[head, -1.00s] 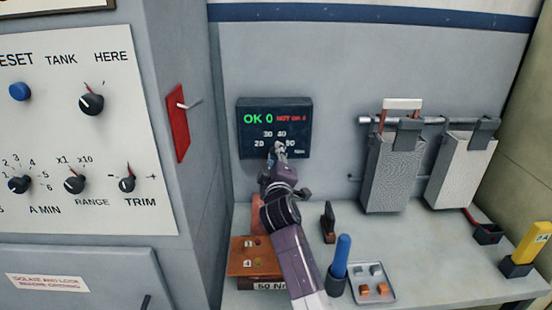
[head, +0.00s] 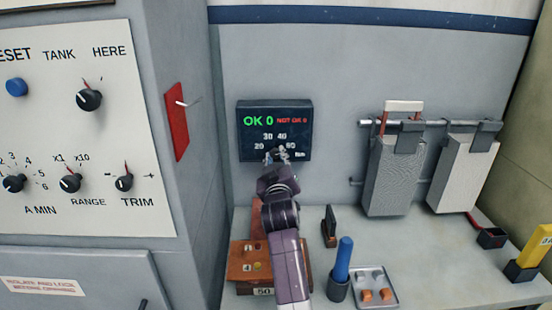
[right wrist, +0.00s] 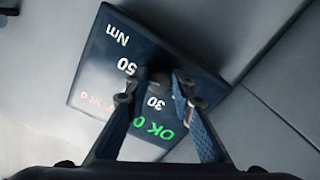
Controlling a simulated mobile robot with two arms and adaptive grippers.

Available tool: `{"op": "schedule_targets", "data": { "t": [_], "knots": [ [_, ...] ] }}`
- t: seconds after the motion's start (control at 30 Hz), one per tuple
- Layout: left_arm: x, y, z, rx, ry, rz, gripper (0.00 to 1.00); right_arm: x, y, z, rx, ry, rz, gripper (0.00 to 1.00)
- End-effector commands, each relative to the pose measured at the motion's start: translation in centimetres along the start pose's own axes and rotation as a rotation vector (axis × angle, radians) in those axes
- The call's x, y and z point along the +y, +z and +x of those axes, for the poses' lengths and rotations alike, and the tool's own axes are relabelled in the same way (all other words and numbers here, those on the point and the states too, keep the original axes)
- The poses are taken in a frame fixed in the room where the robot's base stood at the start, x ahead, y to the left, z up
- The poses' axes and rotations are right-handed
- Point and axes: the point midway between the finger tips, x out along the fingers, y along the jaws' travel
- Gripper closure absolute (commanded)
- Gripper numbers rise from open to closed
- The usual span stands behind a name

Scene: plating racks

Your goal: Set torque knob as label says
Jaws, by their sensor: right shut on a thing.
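The torque box (head: 303,112) is a dark panel on the back wall. It reads a green "OK 0" and a red "NOT OK 0", with a ring of numbers and "Nm" below. My right gripper (head: 277,154) is at the knob in the ring's middle and shut on it. The right wrist view shows the fingers (right wrist: 155,90) either side of the dark knob (right wrist: 158,76), between the 30 and 50 marks; its pointer is hidden. A label (head: 264,292) on the front of the orange-brown block reads "50", the rest covered by my arm. My left gripper is not in view.
The orange-brown block (head: 240,262) stands on the bench below the box. A blue-handled tool (head: 343,258) in a holder and a small tray (head: 388,292) lie right of my arm. Grey racks (head: 396,180) hang from a rail. A cabinet with knobs (head: 89,100) stands left.

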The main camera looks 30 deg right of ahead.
Motion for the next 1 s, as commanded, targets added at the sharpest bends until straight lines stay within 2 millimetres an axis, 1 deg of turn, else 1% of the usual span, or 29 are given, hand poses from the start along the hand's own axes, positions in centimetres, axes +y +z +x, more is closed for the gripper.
{"op": "schedule_targets", "data": {
  "t": [0.03,0.37,0.4,0.53,0.83,0.93,1.0],
  "knots": [
    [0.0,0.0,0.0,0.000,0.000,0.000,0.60,-0.2,0.3,0.0,-0.007,-0.004,0.005,1.00],
    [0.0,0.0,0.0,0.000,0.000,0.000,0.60,-0.2,0.4,0.0,-0.008,-0.004,0.008,1.00],
    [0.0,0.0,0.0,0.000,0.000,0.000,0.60,-0.2,0.4,0.0,-0.008,-0.004,0.008,0.76],
    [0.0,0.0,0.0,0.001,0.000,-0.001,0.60,-0.2,0.3,0.0,-0.006,-0.003,0.007,0.61],
    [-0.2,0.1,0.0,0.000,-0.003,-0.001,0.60,0.0,0.0,0.0,-0.002,-0.001,0.006,0.61],
    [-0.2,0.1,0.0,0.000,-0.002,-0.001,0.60,0.5,-0.8,0.0,0.001,0.001,0.006,0.61],
    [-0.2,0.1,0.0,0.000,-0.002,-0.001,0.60,1.0,-1.7,0.0,0.002,0.002,0.007,0.61]
  ]
}}
